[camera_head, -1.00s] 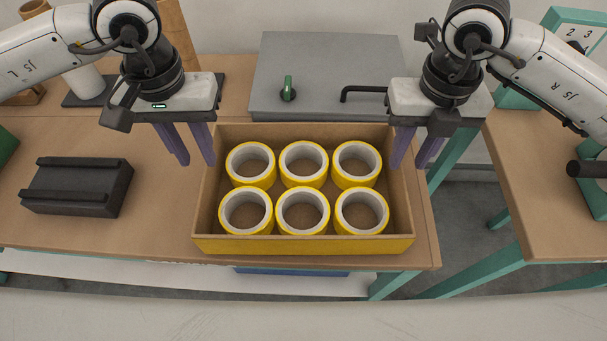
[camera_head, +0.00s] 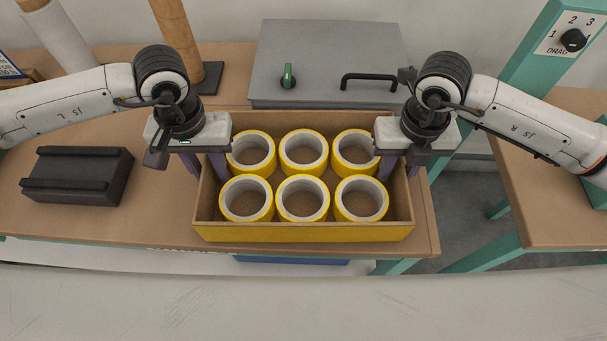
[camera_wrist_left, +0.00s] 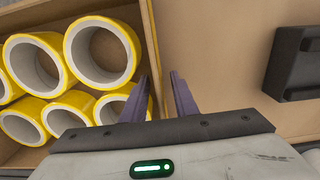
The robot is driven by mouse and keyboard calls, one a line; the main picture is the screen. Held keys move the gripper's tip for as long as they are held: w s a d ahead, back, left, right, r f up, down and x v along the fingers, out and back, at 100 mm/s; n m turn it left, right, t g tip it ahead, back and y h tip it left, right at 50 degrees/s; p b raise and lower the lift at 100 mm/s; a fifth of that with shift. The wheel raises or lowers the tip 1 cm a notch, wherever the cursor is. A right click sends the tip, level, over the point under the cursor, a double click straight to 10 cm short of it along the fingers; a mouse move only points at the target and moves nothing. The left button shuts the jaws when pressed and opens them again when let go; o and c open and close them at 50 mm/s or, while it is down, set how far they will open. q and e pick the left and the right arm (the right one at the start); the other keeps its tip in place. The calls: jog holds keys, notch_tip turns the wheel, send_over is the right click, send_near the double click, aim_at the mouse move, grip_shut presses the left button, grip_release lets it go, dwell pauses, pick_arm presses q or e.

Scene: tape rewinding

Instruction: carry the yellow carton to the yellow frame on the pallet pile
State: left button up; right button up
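The yellow carton (camera_head: 303,232) stands on the brown bench, open at the top, with a yellow front face and brown walls. Several yellow tape rolls (camera_head: 303,198) stand in it in two rows. My left gripper (camera_head: 205,162) is open at the carton's left wall. In the left wrist view its fingers (camera_wrist_left: 160,100) are apart, one inside and one outside the wall (camera_wrist_left: 151,45). My right gripper (camera_head: 401,165) is open at the right wall, its fingers apart on either side. The yellow frame and pallet pile are not in view.
A grey box (camera_head: 325,60) with a green knob and black handle is behind the carton. A black block (camera_head: 77,176) lies to the left; it also shows in the left wrist view (camera_wrist_left: 293,62). A second bench (camera_head: 560,205) stands right, across a gap.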

pick_arm(q)
jog(key=shift+f, duration=0.1)
pick_arm(e)
jog(key=shift+f, duration=0.1)
pick_arm(q)
grip_shut()
pick_arm(e)
grip_shut()
jog(key=shift+w, duration=0.1)
dwell(1.0)
